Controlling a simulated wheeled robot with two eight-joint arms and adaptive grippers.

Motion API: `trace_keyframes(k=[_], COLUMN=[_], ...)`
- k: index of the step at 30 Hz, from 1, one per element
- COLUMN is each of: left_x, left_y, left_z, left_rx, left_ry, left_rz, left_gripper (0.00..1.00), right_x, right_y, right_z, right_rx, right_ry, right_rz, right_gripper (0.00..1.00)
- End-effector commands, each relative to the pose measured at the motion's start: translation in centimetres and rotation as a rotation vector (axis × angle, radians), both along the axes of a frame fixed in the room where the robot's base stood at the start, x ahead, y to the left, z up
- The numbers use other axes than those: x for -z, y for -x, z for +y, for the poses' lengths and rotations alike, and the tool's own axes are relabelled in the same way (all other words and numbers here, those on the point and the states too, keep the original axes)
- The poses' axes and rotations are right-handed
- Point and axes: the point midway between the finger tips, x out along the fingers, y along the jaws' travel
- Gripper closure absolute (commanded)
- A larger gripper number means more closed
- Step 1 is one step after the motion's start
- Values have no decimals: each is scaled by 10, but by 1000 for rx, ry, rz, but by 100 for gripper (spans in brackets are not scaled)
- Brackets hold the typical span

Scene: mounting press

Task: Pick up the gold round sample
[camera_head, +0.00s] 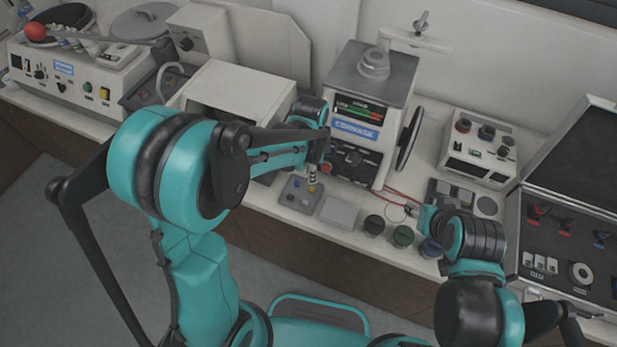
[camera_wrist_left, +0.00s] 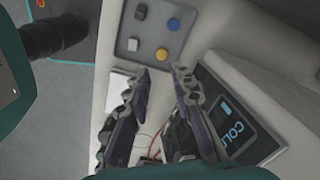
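A white flat block (camera_head: 339,212) lies right of the tray, then dark round containers (camera_head: 375,224) along the bench's front edge. The mounting press (camera_head: 364,110) stands behind the tray. An open case (camera_head: 572,225) is at far right.

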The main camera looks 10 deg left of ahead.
Motion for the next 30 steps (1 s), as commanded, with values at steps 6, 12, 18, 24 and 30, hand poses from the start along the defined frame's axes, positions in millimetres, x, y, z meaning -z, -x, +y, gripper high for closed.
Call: trace_keyframes(k=[6, 12, 18, 24, 30], left_x=[20, 45, 76, 91, 91], left_y=[-4, -4, -5, -5, -5], left_z=[-6, -5, -3, -3, -3], left_rx=[75, 74, 73, 73, 73], left_ry=[-7, -7, -7, -5, -5], left_rz=[35, 34, 34, 32, 32], left_gripper=[77, 77, 77, 77, 77], right_x=[-1, 7, 18, 21, 21], right_y=[0, 0, 0, 0, 0], right_z=[0, 0, 0, 0, 0], right_rx=[0, 0, 0, 0, 0], right_ry=[0, 0, 0, 0, 0], right_rz=[0, 0, 0, 0, 0], right_gripper=[55, 55, 55, 55, 55])
